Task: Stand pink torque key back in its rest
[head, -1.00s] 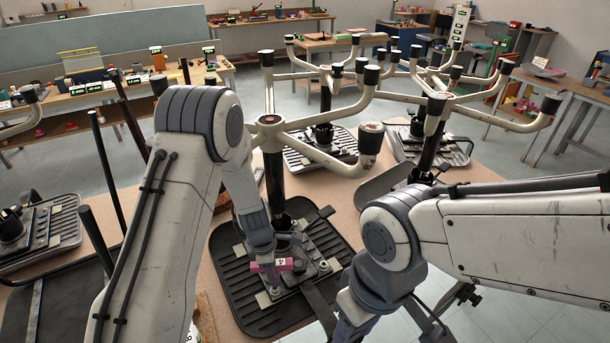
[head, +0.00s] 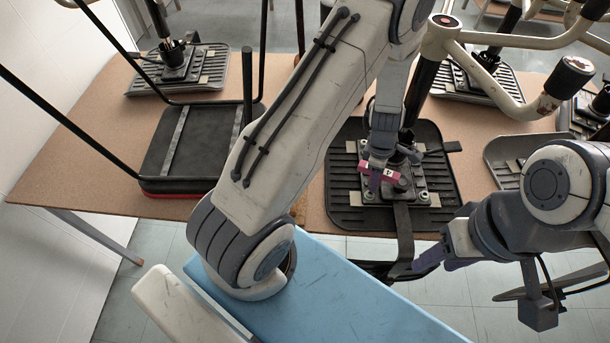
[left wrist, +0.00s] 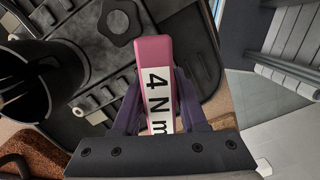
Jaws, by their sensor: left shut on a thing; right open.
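My right gripper (head: 436,256) is open and empty, lower right of the base, apart from the key. I cannot make out the key's rest for certain in either view.
A dark hollow tube (left wrist: 38,85) stands left of the key in the left wrist view, beside a black knob (left wrist: 120,22). The chair's column (head: 418,90) rises behind my left gripper. Black rods and a frame (head: 170,150) stand at left on the brown table (head: 85,160).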

